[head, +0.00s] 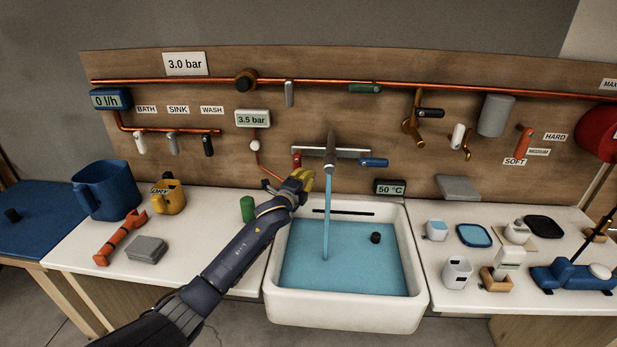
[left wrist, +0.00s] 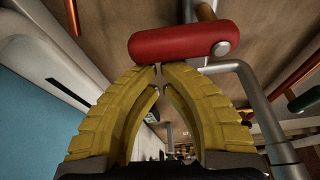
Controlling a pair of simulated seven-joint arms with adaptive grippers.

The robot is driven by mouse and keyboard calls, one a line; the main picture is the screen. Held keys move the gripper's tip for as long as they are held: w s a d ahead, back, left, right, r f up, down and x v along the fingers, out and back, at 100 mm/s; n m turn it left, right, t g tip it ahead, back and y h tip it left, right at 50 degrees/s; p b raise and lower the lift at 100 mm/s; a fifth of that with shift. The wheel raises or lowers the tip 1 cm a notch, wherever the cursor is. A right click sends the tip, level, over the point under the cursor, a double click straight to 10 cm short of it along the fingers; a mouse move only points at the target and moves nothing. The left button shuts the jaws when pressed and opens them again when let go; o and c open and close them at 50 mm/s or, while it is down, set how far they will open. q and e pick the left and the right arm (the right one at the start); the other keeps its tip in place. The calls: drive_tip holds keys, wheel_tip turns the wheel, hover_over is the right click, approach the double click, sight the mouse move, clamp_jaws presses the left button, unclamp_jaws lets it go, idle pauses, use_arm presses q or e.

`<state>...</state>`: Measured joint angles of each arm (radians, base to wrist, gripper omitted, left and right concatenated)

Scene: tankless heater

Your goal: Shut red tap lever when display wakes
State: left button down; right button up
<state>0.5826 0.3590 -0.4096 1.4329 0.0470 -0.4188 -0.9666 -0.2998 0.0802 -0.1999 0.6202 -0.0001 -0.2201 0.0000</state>
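The red tap lever (head: 297,160) is on the left end of the wall-mounted tap bar; in the left wrist view the red lever (left wrist: 184,41) lies crosswise just past the fingertips. My left gripper (head: 304,176) is just below it in the head view. Its yellow fingers (left wrist: 159,68) meet at the tips with nothing between them; whether they touch the lever I cannot tell. The blue tap lever (head: 373,162) is on the bar's right end. Water (head: 326,220) runs from the spout (head: 330,150). A display (head: 389,187) reads 50 °C. My right gripper is not in view.
The white sink (head: 345,313) holds blue water and a small black plug (head: 376,237). A green cylinder (head: 247,208) stands left of it, close to my left arm. Other displays read 0 l/h (head: 106,100) and 3.5 bar (head: 252,119). Small containers stand on the right counter.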

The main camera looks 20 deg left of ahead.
use_arm(q)
drive_tip(key=shift+a, duration=0.1)
drive_tip(key=s+a+r+m+g+y, duration=0.1)
drive_tip(key=a+r+m+g+y, duration=0.1)
drive_tip(key=a+m, duration=0.7)
drive_tip(key=m+g+y, duration=0.1)
drive_tip(key=m+y, duration=0.1)
drive_tip(key=m, duration=0.1)
drive_tip(key=shift+s+m+g+y, duration=0.3)
drive_tip(key=shift+s+y, duration=0.1)
idle(0.4)
drive_tip(key=shift+r, duration=0.15)
idle(0.5)
